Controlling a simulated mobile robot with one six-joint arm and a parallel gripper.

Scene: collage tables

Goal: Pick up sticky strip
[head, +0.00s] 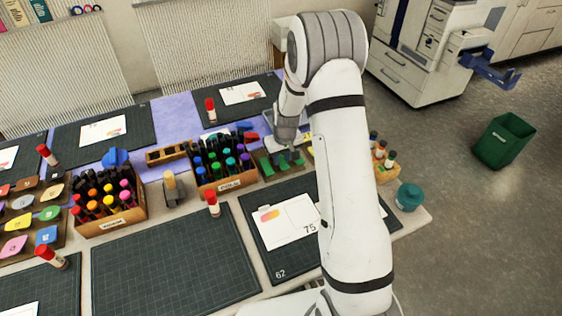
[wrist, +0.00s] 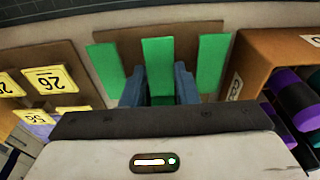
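Green sticky strips lie side by side on a brown board; the middle strip (wrist: 158,58) shows most clearly in the wrist view. Another strip (wrist: 106,68) lies to its left and another (wrist: 211,62) to its right. The strips also show small in the head view (head: 266,166). My gripper (wrist: 159,82) has its two blue-grey fingers apart, one along each side of the middle strip. The fingers hide part of the strip's edges, and I cannot tell whether they touch it. My gripper in the head view (head: 288,148) is over the board, its tips partly hidden.
A wooden box (wrist: 258,55) of dark markers stands close right of the strips in the wrist view. Yellow numbered cards (wrist: 50,79) lie to the left. In the head view, a dark cutting mat (head: 170,262) is clear in front, and a teal jar (head: 409,197) stands at the table's right edge.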

